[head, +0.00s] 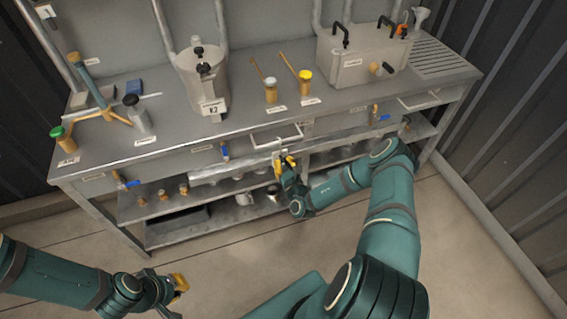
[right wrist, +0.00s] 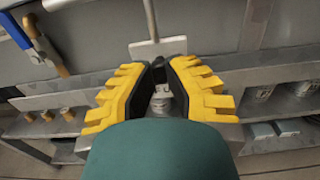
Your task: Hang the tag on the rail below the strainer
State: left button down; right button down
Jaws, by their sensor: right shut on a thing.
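My right gripper (head: 286,162) is at the bench's front edge, to the right of and below the strainer. In the right wrist view its yellow-and-black fingers (right wrist: 162,66) close around something small. A pale flat plate (right wrist: 158,47), which looks like the tag, shows at the fingertips; its hold is partly hidden. The strainer, which seems to be the grey vessel labelled K2 (head: 204,88), stands upright on the bench. A pale rail (head: 225,172) runs under the bench front below it. My left gripper (head: 176,293) is open and empty, low over the floor.
Blue-handled levers (head: 225,152) sit along the bench front; one shows in the right wrist view (right wrist: 38,45). A pale frame (head: 277,135) juts out beside my right gripper. The floor in front is clear.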

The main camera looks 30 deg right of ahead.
jog(key=c, duration=1)
grip_release()
jog(key=shift+o, duration=0.2)
jog(key=shift+s, duration=0.1)
jog(key=v, duration=1.2)
